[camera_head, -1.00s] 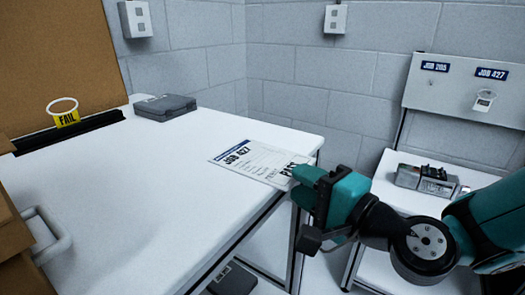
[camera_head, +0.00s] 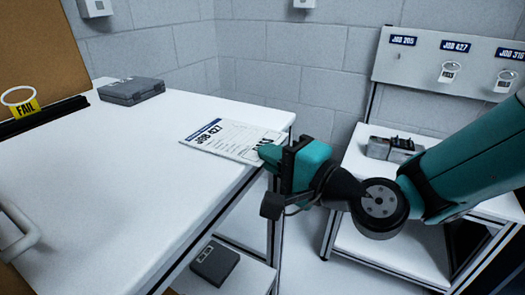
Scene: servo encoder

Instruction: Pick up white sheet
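The white sheet (camera_head: 222,137) lies flat on the white table near its right edge, with "JOB 427" printed on it. My gripper (camera_head: 268,153), teal and black, is at the sheet's right end and covers part of its printed corner. The gap between the fingertips is hidden, so I cannot tell whether they are closed on the sheet.
A grey case (camera_head: 132,90) and a yellow FAIL tag (camera_head: 24,108) are at the table's back left. The table (camera_head: 110,190) is otherwise largely clear. A second white table (camera_head: 385,240) at right holds a grey device (camera_head: 393,149) below a job-label board (camera_head: 450,72).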

